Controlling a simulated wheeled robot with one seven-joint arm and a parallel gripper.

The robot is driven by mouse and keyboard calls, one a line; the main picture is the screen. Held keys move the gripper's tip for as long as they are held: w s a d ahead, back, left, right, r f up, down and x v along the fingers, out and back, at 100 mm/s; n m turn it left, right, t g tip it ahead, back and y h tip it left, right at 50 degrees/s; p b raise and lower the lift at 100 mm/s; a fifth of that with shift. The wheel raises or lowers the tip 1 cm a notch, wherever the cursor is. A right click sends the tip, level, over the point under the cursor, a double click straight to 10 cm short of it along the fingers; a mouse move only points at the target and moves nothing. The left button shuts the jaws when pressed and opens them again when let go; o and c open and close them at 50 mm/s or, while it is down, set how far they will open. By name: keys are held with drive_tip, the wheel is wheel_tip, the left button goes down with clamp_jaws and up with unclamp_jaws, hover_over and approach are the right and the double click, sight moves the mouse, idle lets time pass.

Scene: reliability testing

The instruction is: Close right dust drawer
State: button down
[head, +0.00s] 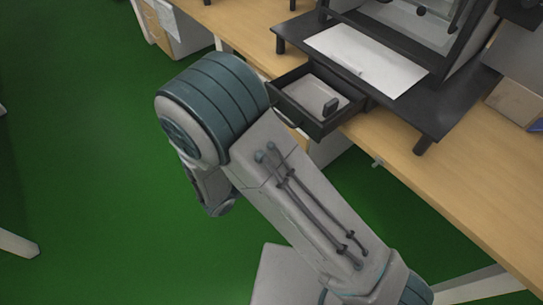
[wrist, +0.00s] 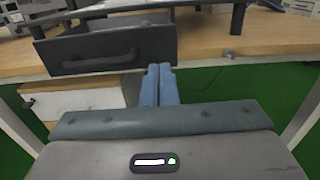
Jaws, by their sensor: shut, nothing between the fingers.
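A dark grey drawer (head: 325,128) is pulled out from under a black raised stand on the wooden bench in the head view. A light grey block with a small dark piece on it lies inside. In the wrist view the drawer front (wrist: 150,45) faces me, with a bar handle (wrist: 100,62) across it. My gripper (wrist: 159,72) has its two blue fingers together, holding nothing. The fingertips are just below the drawer front's lower right part, right of the handle. I cannot tell if they touch it. In the head view my arm hides the gripper.
The black stand (head: 432,122) carries a machine and a white sheet (head: 366,58). Its leg (wrist: 238,17) stands right of the drawer in the wrist view. The wooden bench (head: 450,195) runs along below. The green floor (head: 90,150) at left is open.

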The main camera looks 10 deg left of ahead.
sight(313, 131)
drive_tip(key=x, duration=0.6)
drive_tip(key=shift+w+d, duration=0.25)
drive_tip(key=shift+w, duration=0.05)
